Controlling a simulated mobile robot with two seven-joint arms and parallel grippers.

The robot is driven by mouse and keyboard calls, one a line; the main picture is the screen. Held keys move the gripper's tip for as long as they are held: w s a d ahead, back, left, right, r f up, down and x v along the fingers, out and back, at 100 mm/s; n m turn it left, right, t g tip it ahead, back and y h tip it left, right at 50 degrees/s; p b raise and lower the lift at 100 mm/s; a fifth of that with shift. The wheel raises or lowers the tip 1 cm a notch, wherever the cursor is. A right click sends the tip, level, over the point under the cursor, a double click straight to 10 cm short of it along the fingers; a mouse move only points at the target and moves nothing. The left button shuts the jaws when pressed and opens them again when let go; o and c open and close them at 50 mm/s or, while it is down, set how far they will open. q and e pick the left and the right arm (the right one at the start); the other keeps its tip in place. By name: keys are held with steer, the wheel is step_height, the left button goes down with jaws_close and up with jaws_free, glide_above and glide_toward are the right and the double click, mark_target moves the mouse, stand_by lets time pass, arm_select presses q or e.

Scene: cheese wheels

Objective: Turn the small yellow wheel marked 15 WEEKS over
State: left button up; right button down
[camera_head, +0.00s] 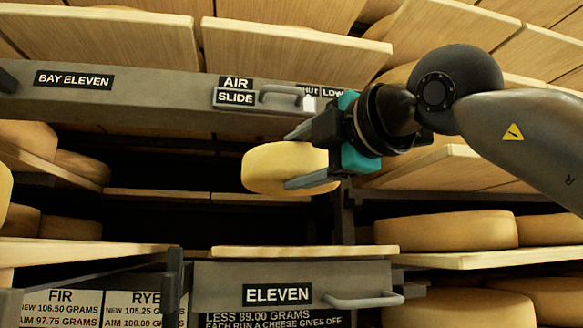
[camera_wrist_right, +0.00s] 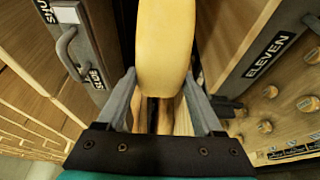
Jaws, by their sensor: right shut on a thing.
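A small yellow cheese wheel (camera_head: 278,166) is held in the air in the head view, in front of the dark opening between the upper rail and the ELEVEN board. My right gripper (camera_head: 299,160) comes in from the right and is shut on it, one finger above and one below. The wheel is slightly tilted and touches nothing else that I can see. In the right wrist view the wheel (camera_wrist_right: 165,45) stands edge-on between the two fingers (camera_wrist_right: 163,95). No 15 WEEKS marking is visible on the side shown. My left gripper is not in view.
Below the wheel is an empty pale board (camera_head: 305,251) above the ELEVEN front (camera_head: 280,294) with its handle. A grey rail (camera_head: 150,95) marked BAY ELEVEN and AIR SLIDE runs above. Larger wheels sit on the right shelf (camera_head: 480,259) and on shelves at left. FIR and RYE labels are lower left.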

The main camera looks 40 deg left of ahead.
steer(key=shift+b+v, duration=0.55)
steer(key=shift+v, duration=1.35)
steer(key=b+v, duration=0.4)
steer(key=v, duration=0.4)
steer(key=shift+r+b, duration=0.2)
steer(key=shift+b, duration=0.2)
steer(key=shift+s+d, duration=0.1)
